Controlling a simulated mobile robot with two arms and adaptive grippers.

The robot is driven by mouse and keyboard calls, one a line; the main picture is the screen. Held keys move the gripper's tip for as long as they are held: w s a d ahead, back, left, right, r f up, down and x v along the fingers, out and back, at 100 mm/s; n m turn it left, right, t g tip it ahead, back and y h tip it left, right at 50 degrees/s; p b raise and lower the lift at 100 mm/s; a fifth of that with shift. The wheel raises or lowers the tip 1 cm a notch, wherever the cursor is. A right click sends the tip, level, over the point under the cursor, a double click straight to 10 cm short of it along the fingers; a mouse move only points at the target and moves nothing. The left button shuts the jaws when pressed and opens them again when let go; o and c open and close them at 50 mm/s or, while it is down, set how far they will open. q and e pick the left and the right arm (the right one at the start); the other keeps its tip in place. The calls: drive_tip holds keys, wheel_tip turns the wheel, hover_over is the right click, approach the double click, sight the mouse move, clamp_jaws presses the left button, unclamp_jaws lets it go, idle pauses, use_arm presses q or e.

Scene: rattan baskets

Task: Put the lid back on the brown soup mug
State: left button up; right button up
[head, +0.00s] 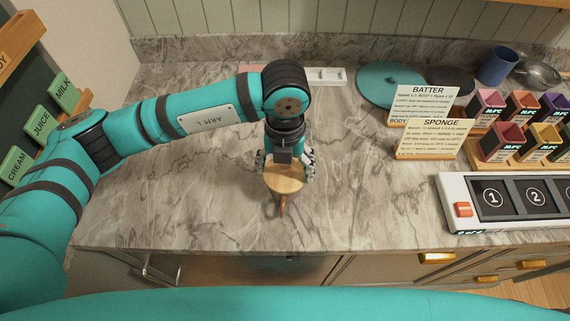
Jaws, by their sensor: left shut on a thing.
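My left gripper (286,169) reaches down over the middle of the counter, with one finger on each side of a round tan wooden lid (285,181). It is shut on the lid. A narrow brown part (282,206), which looks like the handle of the brown soup mug, shows just below the lid's near edge. The rest of the mug is hidden under the lid and gripper. I cannot tell whether the lid rests on the mug or is held just above it. My right gripper is not in view.
The marble counter (200,215) is clear around the gripper. To the right are a teal round board (390,82), a blue cup (499,66), sign cards (434,138), coloured boxes (503,141) and a numbered panel (510,199). A white strip (325,76) lies behind.

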use_arm(q)
drive_tip(key=shift+f+b, duration=0.2)
drive_tip(key=shift+b, duration=0.25)
drive_tip(key=shift+b, duration=0.4)
idle(0.6)
idle(0.4)
drive_tip(key=o, duration=1.3)
drive_tip(key=shift+c, duration=0.2)
drive_tip(key=shift+r, duration=0.1)
drive_tip(key=shift+r+p, duration=1.55)
drive_tip(key=shift+r, duration=1.9)
